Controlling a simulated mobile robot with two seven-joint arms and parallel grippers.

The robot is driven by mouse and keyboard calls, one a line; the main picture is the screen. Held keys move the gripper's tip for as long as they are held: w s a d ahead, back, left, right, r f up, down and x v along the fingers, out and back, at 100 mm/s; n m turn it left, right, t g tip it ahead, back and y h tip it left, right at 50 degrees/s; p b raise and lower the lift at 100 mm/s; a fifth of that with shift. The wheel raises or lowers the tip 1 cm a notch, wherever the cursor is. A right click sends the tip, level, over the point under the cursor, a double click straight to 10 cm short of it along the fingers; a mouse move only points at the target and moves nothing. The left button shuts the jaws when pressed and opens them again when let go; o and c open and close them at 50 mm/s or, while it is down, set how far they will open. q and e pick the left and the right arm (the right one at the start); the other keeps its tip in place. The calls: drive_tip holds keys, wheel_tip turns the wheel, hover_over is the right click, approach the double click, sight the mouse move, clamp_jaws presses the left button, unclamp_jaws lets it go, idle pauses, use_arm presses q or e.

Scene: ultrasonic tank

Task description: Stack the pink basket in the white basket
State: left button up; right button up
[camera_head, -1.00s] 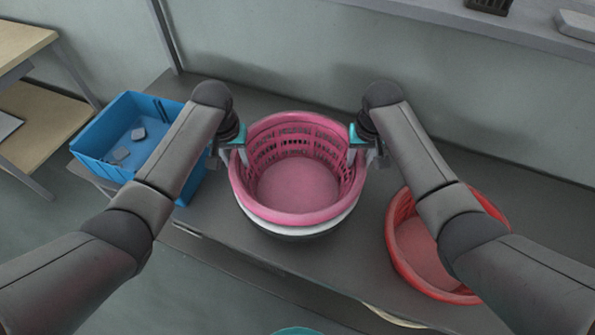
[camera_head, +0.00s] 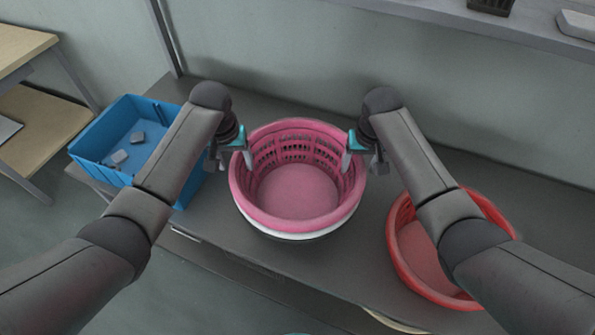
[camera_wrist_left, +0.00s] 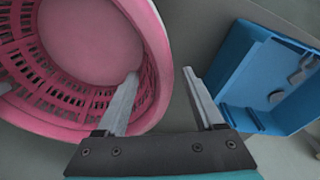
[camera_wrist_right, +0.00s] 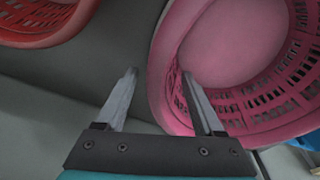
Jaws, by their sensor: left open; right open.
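The pink basket (camera_head: 297,190) sits upright inside the white basket (camera_head: 300,236). Only a thin band of the white rim shows below the pink rim at the front; the rest is hidden. My left gripper (camera_head: 230,164) is open at the left side of the pink rim. In the left wrist view its fingers (camera_wrist_left: 160,75) straddle the rim, one inside and one outside. My right gripper (camera_head: 362,166) is open at the right side, and in the right wrist view its fingers (camera_wrist_right: 159,74) also straddle the pink rim (camera_wrist_right: 163,62).
A red basket (camera_head: 402,262) stands at the right on the dark table (camera_head: 225,235), partly behind my right arm. A blue bin (camera_head: 90,150) with small grey pieces is at the left. A shelf (camera_head: 440,22) runs along the back wall. The table is clear in front of the stacked baskets.

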drive_tip(key=shift+r, duration=0.6)
use_arm(q)
wheel_tip(320, 180, up, 11)
drive_tip(key=s, duration=0.1)
drive_tip(key=shift+s+f, duration=0.2)
drive_tip(key=shift+s, duration=0.15)
use_arm(e)
wheel_tip(320, 180, up, 11)
drive_tip(key=s, duration=0.1)
drive_tip(key=shift+s+f, duration=0.15)
drive_tip(key=shift+s, duration=0.25)
